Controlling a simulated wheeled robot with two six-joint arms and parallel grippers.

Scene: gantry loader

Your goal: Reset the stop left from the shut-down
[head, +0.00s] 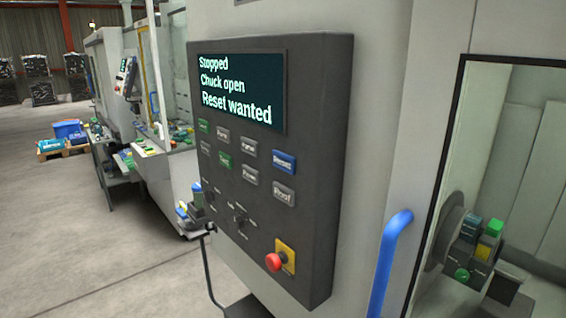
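The dark control panel (322,180) is mounted on the pale machine front. Its screen (241,92) reads "Stopped", "Chuck open", "Reset wanted". A blue button (284,162) at the right of the button rows has a label that looks like "Reset". Other buttons are grey or green, including a grey one (284,194) that seems to read "Proof". A red mushroom stop (274,262) sits on a yellow plate (287,255) at the lower right of the panel. I cannot tell whether it is pressed in. Neither of my grippers is in view.
A blue door handle (389,262) stands right of the panel. Beyond it a window shows the chuck (451,236) and coloured blocks. At left are another machine (110,75), cluttered benches, and a pallet with blue boxes (68,130). The grey floor (60,230) at left is clear.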

